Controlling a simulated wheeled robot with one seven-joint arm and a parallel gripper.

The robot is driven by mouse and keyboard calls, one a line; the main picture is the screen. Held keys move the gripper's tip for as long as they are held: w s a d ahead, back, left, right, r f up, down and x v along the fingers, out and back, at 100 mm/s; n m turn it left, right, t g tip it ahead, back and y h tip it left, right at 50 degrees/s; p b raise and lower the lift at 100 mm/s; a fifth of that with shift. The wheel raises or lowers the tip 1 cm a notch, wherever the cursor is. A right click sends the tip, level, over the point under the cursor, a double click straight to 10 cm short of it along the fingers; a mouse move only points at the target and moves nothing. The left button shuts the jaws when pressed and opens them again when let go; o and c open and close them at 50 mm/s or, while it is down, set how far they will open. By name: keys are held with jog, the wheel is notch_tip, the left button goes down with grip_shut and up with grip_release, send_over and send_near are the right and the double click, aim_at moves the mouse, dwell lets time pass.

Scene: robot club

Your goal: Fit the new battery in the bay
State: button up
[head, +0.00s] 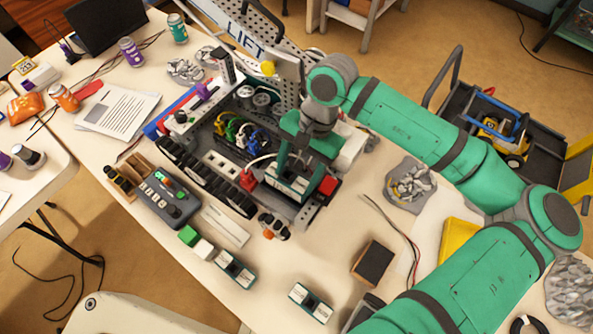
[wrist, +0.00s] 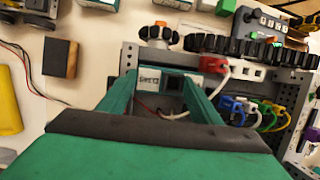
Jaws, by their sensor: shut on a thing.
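My gripper (head: 293,174) is shut on a battery with a white label (head: 289,184), at the near right corner of the robot chassis (head: 309,212). In the wrist view my gripper (wrist: 167,78) has a finger on each side of the battery (wrist: 149,79). The battery is over or in the bay area of the chassis; I cannot tell whether it rests on the floor of the bay, which the gripper and battery hide. A red connector (head: 248,179) lies just left of the battery and also shows in the wrist view (wrist: 213,65).
Two similar white-labelled blocks lie on the table, one at the front (head: 311,302) and one further left (head: 235,268). A dark block (head: 372,263) lies right of them. A grey controller (head: 168,198) sits left of the chassis wheels (head: 205,178). Coloured cables (head: 240,134) fill the chassis middle.

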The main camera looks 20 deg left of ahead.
jog(key=shift+f, duration=1.1)
dwell(2.0)
jog(key=shift+w, duration=0.1)
jog(key=shift+s+d+f, duration=0.1)
jog(key=shift+s+f, duration=0.1)
jog(key=shift+f, duration=0.1)
jog(key=o, duration=1.6)
jog(key=shift+w+r, duration=0.1)
jog(key=shift+r, duration=3.5)
